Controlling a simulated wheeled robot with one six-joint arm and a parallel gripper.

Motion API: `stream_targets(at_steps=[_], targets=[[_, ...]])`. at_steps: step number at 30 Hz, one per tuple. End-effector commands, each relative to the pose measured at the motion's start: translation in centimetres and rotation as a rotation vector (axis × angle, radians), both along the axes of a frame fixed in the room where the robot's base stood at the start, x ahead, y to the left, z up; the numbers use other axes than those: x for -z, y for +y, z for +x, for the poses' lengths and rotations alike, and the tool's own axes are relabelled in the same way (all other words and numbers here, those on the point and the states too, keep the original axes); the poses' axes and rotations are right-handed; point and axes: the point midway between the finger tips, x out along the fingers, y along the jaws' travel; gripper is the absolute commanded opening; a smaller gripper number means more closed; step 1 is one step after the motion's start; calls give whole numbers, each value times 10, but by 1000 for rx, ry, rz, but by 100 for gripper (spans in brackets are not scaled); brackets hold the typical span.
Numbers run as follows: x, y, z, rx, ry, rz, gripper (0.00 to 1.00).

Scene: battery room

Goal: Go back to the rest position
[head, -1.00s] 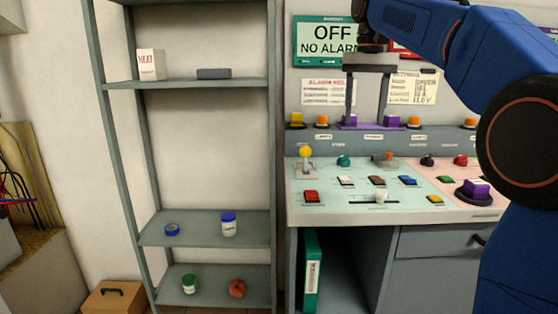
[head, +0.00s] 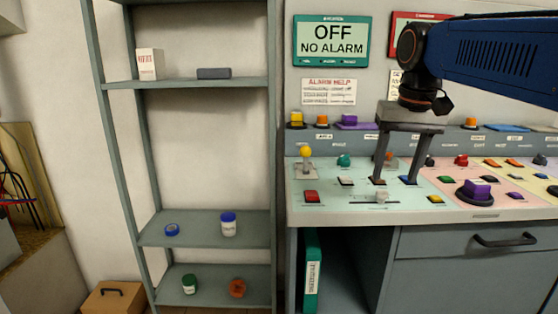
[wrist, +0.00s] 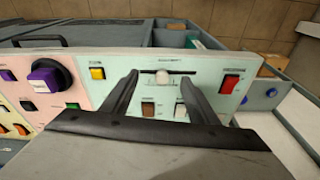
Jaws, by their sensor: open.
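My gripper (head: 393,180) is open and empty. I cannot tell whether the fingertips touch the panel. In the wrist view the fingers (wrist: 160,88) are spread on either side of a white slider knob (wrist: 162,77). My blue arm comes in from the upper right.
A grey shelf unit (head: 205,84) with small jars and boxes stands left of the desk. The panel carries a yellow-topped lever (head: 306,153), a red button (head: 312,196) and a purple knob (head: 477,188). An OFF alarm screen (head: 332,41) hangs on the wall.

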Motion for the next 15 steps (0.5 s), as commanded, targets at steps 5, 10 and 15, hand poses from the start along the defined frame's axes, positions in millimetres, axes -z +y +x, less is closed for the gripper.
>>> stream_targets(at_steps=[5, 10, 15], targets=[[47, -10, -49, -25, -53, -6, 54], [97, -17, -92, -50, -104, -14, 54], [153, -23, -134, -74, -154, -25, 54]])
